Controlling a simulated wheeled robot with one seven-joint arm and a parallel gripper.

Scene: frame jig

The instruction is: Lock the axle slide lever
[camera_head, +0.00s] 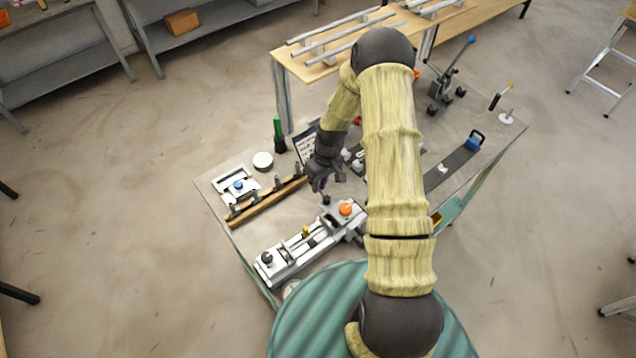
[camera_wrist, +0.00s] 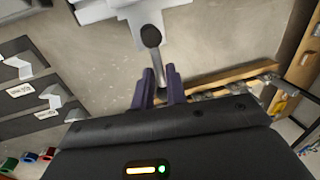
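A white slide fixture (camera_head: 290,250) lies along the near left part of the table, and its end shows at the top of the wrist view (camera_wrist: 120,8). A lever with a black ball knob (camera_wrist: 151,36) sticks out from that end; the knob also shows in the head view (camera_head: 326,200). In the head view my gripper (camera_head: 319,185) is just above the knob.
An orange knob (camera_head: 346,209) and another black knob (camera_head: 267,257) stand on the fixture. A wooden rail with pegs (camera_head: 262,203) lies close to the left of my gripper. A white disc (camera_head: 263,160) and a blue-knobbed plate (camera_head: 236,186) are farther left.

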